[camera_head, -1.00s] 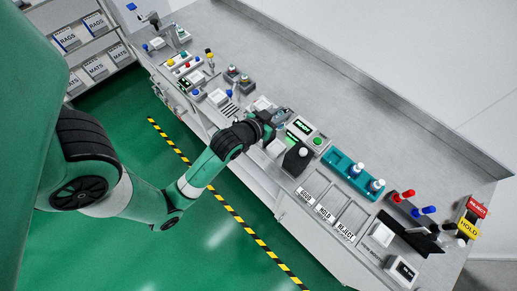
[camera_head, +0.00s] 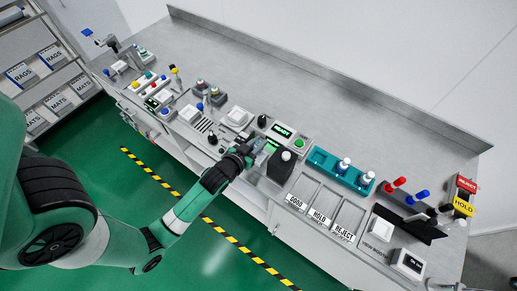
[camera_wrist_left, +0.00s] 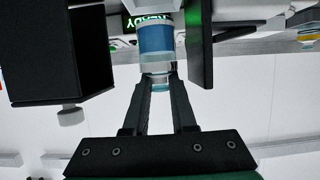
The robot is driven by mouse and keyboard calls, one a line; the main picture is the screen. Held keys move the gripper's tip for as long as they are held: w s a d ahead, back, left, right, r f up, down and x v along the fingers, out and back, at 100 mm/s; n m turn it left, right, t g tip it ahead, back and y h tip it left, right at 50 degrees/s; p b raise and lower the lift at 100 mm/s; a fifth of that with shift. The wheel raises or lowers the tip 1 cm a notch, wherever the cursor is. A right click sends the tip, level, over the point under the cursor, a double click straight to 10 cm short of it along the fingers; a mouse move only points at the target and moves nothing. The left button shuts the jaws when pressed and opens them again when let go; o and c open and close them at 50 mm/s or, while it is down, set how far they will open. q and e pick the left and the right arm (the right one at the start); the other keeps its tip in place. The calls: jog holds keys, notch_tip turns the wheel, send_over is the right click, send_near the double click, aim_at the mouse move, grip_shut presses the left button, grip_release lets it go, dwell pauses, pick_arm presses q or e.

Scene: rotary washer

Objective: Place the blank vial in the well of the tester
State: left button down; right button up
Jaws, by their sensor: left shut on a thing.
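The vial (camera_wrist_left: 156,42), with a blue band and clear ends, is held between the fingertips of my left gripper (camera_wrist_left: 158,78) in the left wrist view. In the head view my left gripper (camera_head: 252,150) is at the front left of the tester, and the vial is mostly hidden there. The tester's display (camera_head: 281,131) is lit green and reads READY. A black block with a pale knob (camera_head: 282,166) stands just right of the gripper; in the wrist view a black block (camera_wrist_left: 60,50) is left of the vial. The well is not clearly visible. My right gripper is not in view.
GOOD, HOLD and REJECT trays (camera_head: 322,205) lie along the front edge. A dark panel (camera_wrist_left: 200,42) is close to the vial's right. The back of the bench is clear.

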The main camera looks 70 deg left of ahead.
pick_arm(q)
notch_tip(320, 180, down, 4)
jog(key=shift+r+b, duration=0.1)
jog(key=shift+b, duration=0.6)
jog(key=shift+r, duration=0.1)
jog(key=c, duration=1.2)
grip_release()
jog(key=shift+f, duration=0.2)
jog(key=shift+o, duration=1)
jog(key=shift+r, duration=0.35)
jog(key=p+v, duration=0.1)
jog(key=v, duration=1.1)
